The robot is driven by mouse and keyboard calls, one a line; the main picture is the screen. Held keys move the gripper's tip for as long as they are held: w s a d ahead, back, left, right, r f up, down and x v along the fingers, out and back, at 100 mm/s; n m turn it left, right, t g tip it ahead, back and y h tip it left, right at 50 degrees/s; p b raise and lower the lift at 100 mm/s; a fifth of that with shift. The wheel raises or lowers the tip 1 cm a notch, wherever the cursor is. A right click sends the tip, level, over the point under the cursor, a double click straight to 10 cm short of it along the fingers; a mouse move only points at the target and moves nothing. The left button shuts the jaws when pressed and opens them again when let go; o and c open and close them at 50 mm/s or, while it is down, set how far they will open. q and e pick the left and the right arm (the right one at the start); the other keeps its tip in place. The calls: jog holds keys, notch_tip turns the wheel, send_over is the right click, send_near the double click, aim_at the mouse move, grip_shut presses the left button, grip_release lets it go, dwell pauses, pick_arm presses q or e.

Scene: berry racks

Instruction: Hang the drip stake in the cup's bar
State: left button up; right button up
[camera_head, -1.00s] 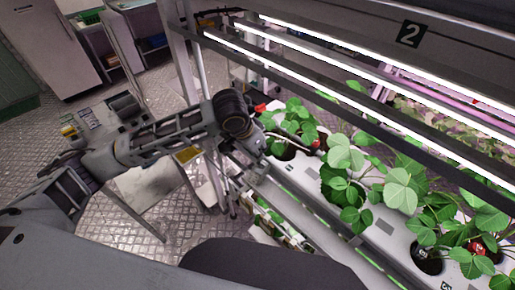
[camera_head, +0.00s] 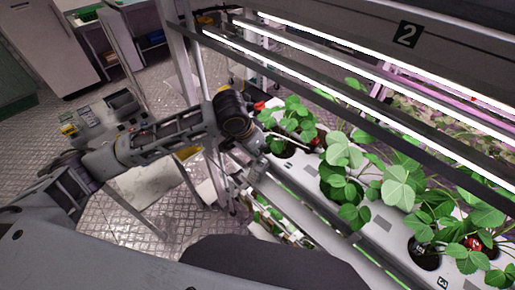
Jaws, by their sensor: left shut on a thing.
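My left gripper (camera_head: 254,142) is at the far left end of the white growing trough (camera_head: 303,184), beside the first plant. It is small and partly hidden by its own wrist. It is shut on a thin stake (camera_head: 283,137), which I take to be the drip stake; it reaches right, over or close to the dark cup (camera_head: 283,151) under the leaves. The cup's bar is too small to make out, and I cannot tell whether the stake touches it. My right gripper is not in view.
Several strawberry plants (camera_head: 345,155) stand along the trough, and another dark cup (camera_head: 425,256) shows at the lower right. Bright lamp bars (camera_head: 330,80) run above the plants. A rack post (camera_head: 188,70) stands behind my left arm. A table with small items (camera_head: 110,110) is at left.

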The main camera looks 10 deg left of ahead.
pick_arm(q)
jog(key=shift+s+f+p, duration=0.15)
jog(key=shift+f+p, duration=0.2)
jog(key=shift+f, duration=0.3)
grip_shut()
dwell(0.4)
jog(key=shift+r, duration=0.4)
jog(key=shift+r, duration=0.4)
jog(key=shift+w+a+f, duration=0.3)
jog(key=shift+w+f, duration=0.1)
jog(key=shift+f, duration=0.15)
dwell(1.0)
jog(key=shift+f, duration=2.3)
dwell(1.6)
jog(key=o, duration=1)
grip_release()
